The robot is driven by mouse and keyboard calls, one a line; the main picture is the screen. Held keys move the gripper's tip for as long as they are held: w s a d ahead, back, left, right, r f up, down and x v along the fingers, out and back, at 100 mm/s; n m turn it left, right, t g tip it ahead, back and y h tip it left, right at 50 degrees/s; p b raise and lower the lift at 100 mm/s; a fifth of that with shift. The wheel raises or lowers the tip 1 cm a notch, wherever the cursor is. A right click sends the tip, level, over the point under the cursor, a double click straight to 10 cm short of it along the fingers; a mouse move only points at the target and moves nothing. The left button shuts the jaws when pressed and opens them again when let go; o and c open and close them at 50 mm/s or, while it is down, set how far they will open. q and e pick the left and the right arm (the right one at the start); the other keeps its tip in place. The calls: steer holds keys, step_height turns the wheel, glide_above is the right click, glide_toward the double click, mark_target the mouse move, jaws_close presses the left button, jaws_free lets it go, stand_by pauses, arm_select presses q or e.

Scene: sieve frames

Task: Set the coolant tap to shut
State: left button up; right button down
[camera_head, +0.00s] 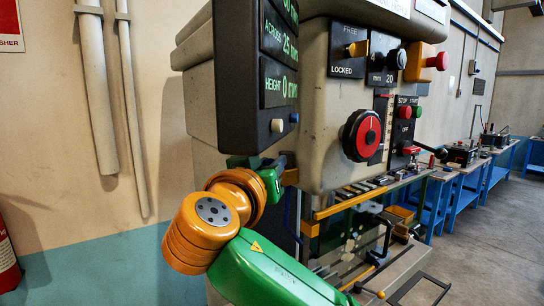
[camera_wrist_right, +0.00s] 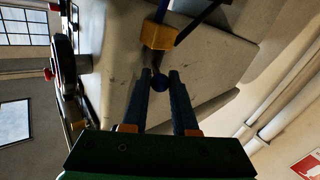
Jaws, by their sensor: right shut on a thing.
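In the head view my right gripper (camera_head: 280,163) is at the left side of the machine, under the display box, partly hidden by my own wrist. A yellow part of the tap (camera_head: 290,177) shows just right of it. The lever is hidden there. My left gripper is not in view.
The machine's display box (camera_head: 240,75) hangs close above my right wrist. A red dial (camera_head: 366,136) and a control panel (camera_head: 406,112) are to the right. A blue hose (camera_head: 287,212) hangs below the tap. The wall with pipes (camera_head: 100,85) is at left, with free room before it.

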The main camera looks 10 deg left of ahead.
stand_by(0.4)
steer(key=c, duration=1)
jaws_free()
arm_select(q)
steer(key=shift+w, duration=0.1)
arm_select(e)
steer(key=shift+w, duration=0.2)
steer(key=shift+a+f, duration=0.1)
arm_select(q)
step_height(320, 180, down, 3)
steer(key=b, duration=0.2)
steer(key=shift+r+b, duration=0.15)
steer(key=shift+b, duration=0.25)
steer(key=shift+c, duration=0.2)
arm_select(e)
steer(key=s, duration=0.4)
steer(key=s+a, duration=0.1)
steer(key=s, duration=0.2)
steer(key=shift+a, duration=0.1)
